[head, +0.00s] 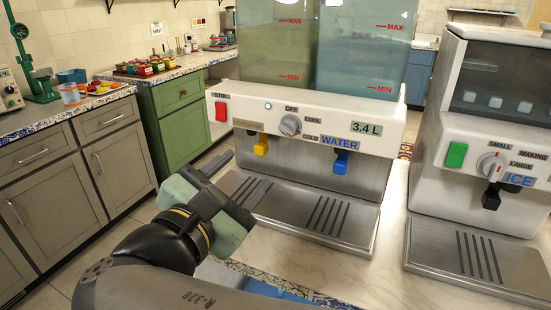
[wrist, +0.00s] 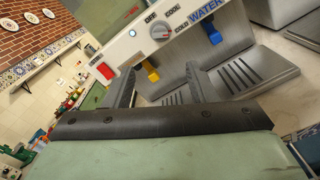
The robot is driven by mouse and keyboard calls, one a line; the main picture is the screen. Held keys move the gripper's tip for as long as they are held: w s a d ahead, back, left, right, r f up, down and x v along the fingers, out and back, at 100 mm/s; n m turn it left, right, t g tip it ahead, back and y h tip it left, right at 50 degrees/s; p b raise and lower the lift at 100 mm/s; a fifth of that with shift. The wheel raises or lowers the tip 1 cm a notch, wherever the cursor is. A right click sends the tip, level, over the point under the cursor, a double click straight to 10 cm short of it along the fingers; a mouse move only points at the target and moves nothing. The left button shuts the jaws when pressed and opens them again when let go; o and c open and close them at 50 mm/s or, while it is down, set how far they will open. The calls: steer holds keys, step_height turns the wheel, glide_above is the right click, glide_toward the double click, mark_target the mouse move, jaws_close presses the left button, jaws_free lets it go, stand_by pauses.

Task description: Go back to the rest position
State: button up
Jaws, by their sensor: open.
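My gripper (head: 243,176) is in front of the left side of the drink dispenser (head: 365,128), over the counter's front edge. Its two fingers are spread apart, with nothing between them. In the wrist view my gripper (wrist: 160,88) points toward the dispenser's yellow tap (wrist: 151,72) and drip tray, apart from the tap as far as I can tell. The head view also shows the yellow tap (head: 261,145) and the blue tap (head: 341,163). My arm reaches in from the bottom of the head view.
An ice machine (head: 440,190) stands to the right on the same counter (head: 400,285). Grey cabinets (head: 60,200) and a green cabinet (head: 178,120) stand at the left, with jars (head: 145,66) and cups on top. Floor shows between the cabinets and the counter.

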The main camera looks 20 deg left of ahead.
steer(key=shift+s, duration=0.4)
steer(key=w+d+f+m+g+h+p, duration=0.3)
steer(key=d+m+g+p, duration=0.15)
steer(key=d, duration=0.45)
steer(key=w+d+f+m+g+h+p, duration=0.25)
steer(key=d+m+g, duration=0.25)
steer(key=d, duration=0.5)
steer(key=s+d+f+m+g+y+p, duration=0.5)
steer(key=s+d+m+g+y+p, duration=0.3)
steer(key=m, duration=1)
steer(key=s+d+p, duration=0.1)
steer(key=d+p, duration=0.1)
steer(key=d, duration=0.1)
steer(key=shift+s, duration=0.2)
steer(key=shift+d+f, duration=0.1)
steer(key=shift+c, duration=0.3)
